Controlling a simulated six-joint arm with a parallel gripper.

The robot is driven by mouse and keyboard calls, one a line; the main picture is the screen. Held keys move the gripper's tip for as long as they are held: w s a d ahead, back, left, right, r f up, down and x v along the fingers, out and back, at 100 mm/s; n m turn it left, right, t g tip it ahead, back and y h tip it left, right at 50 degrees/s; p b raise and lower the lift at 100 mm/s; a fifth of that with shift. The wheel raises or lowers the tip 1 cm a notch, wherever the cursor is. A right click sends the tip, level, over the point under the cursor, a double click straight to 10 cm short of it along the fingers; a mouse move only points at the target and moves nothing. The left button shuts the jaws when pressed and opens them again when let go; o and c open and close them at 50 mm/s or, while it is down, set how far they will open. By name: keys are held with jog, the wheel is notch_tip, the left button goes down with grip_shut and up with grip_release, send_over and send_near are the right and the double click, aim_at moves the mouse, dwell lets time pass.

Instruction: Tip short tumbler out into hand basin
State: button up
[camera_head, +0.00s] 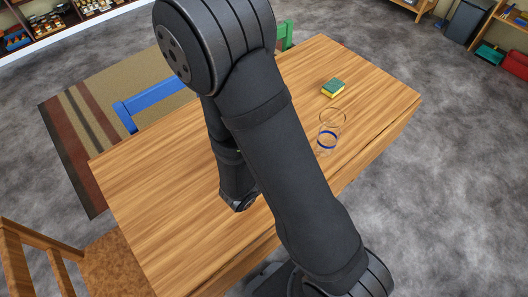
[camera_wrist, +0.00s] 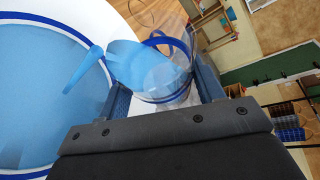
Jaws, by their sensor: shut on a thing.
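In the wrist view my gripper (camera_wrist: 163,78) is shut on a clear short tumbler (camera_wrist: 172,88) with blue bands, its fingers on either side. The tumbler is tilted towards the left. Blue liquid (camera_wrist: 135,64) lies in it, and a blue stream (camera_wrist: 84,68) runs from its mouth over the hand basin. The hand basin (camera_wrist: 114,22), white with a blue ring, fills the left side and is cut off by the frame. Blue liquid (camera_wrist: 45,95) shows inside it. In the head view my arm hides the gripper, the held tumbler and the basin.
A clear glass with a blue band (camera_head: 327,140) and another clear round vessel (camera_head: 333,118) stand on the wooden table (camera_head: 150,215). A blue chair (camera_head: 160,98) and a wooden chair (camera_head: 40,255) stand at the table's edges. The table's left part is clear.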

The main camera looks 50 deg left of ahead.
jog(key=shift+r+n, duration=0.2)
jog(key=shift+n, duration=0.1)
dwell(0.4)
jog(key=shift+s+a+f+n+t+h, duration=0.1)
jog(key=shift+f+n+t+h, duration=0.3)
jog(key=shift+n+t, duration=0.2)
dwell(0.7)
jog(key=shift+s+a+r+n+t, duration=0.2)
jog(key=shift+s+a+n, duration=0.1)
jog(key=shift+a, duration=0.15)
jog(key=shift+s+a+r+n+t, duration=0.2)
jog(key=shift+a+n, duration=0.1)
jog(key=shift+a, duration=0.1)
dwell(0.6)
jog(key=shift+a+r+n+t, duration=0.15)
jog(key=shift+r+n+t, duration=0.15)
jog(key=shift+n, duration=0.2)
dwell(0.5)
